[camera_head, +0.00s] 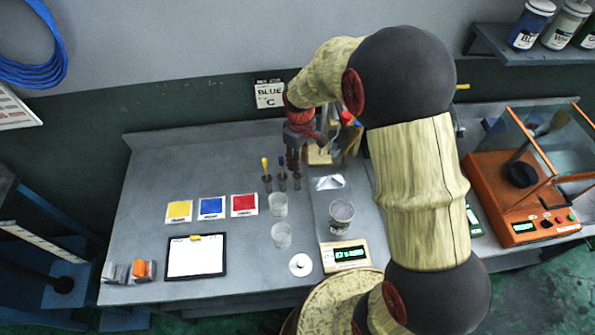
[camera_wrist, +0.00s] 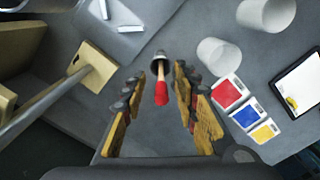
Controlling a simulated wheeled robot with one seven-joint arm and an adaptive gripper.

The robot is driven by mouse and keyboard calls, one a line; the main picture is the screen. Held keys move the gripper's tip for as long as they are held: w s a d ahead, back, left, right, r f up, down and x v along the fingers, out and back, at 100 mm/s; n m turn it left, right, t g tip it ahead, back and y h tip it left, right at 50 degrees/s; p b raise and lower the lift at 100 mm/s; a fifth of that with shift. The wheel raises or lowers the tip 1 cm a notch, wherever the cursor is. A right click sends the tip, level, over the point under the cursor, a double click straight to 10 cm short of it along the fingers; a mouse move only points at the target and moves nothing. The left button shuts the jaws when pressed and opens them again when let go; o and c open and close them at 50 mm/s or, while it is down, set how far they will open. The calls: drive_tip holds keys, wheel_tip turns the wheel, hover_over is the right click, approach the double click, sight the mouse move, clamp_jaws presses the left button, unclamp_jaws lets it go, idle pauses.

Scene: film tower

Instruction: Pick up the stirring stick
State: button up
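A wooden stick with a red tip (camera_wrist: 161,92) stands in a small dark holder (camera_wrist: 158,58) in the wrist view; I take it for the stirring stick, though I cannot be sure. My gripper (camera_wrist: 159,72) is open, with one finger on each side of the red tip and gaps visible on both sides. In the head view my gripper (camera_head: 293,158) points down over the right end of a row of small holders. A yellow-topped stick (camera_head: 265,164) and a blue-topped stick (camera_head: 282,163) stand to its left. The red tip is hidden there.
Clear cups (camera_head: 278,204) stand just in front of the holders, beside yellow, blue and red cards (camera_head: 212,207). A wooden block with a rod (camera_wrist: 98,68) is close on the left in the wrist view. A scale (camera_head: 344,254) and an orange balance (camera_head: 530,200) stand right.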

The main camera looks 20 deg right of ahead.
drive_tip(key=f, duration=0.5)
drive_tip(key=shift+w+a+b, duration=0.2)
drive_tip(key=shift+w+b, duration=0.05)
drive_tip(key=shift+b, duration=0.05)
drive_tip(key=shift+c, duration=0.2)
drive_tip(key=c, duration=0.7)
clamp_jaws()
